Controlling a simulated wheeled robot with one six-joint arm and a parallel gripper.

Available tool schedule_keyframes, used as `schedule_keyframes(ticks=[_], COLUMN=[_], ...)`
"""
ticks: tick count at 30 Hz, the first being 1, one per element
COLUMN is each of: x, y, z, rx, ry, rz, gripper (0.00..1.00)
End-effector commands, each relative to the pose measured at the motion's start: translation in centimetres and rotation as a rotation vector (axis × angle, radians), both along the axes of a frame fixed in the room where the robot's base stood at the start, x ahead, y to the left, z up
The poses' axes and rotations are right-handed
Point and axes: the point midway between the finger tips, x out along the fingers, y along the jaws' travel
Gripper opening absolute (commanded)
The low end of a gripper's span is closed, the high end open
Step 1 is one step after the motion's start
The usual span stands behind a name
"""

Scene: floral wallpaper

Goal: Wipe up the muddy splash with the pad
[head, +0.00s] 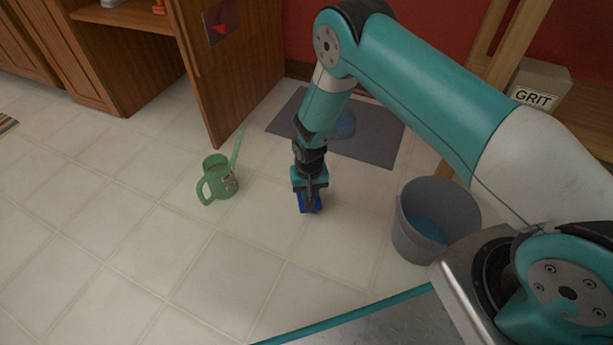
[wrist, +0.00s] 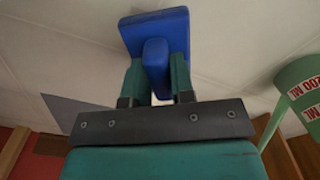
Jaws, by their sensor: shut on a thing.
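The blue pad (head: 310,203) is at floor level in the middle of the head view, below my gripper (head: 309,190). In the wrist view the pad (wrist: 155,28) shows as a flat blue block with a raised blue grip. My gripper (wrist: 156,80) is shut on that grip, one finger on each side. Whether the pad touches the floor is hard to tell. No muddy splash is visible on the floor in either view; the floor right under the pad is hidden.
A green watering can (head: 219,180) stands left of the pad. A grey bucket (head: 434,220) with blue inside stands to the right. A GRIT box (head: 538,90) is at back right. Tiles at front left are clear.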

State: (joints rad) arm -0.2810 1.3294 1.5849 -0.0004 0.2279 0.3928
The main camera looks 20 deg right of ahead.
Motion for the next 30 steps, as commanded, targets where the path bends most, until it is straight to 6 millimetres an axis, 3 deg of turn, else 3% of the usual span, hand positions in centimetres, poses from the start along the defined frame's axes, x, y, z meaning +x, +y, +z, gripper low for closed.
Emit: schedule_keyframes(ticks=[1, 12, 26, 29, 30], x=[0.0, 0.0, 0.1, 0.3, 0.4], y=[0.0, 0.0, -0.1, -0.6, -1.0], z=[1.0, 4.1, 4.6, 6.8, 8.3], rx=[0.000, 0.000, 0.000, 0.001, 0.001], ry=[0.000, 0.000, -0.001, -0.004, -0.005], rz=[0.000, 0.000, 0.000, 0.002, 0.006], gripper=[0.01, 0.01, 0.01, 0.01, 0.01])
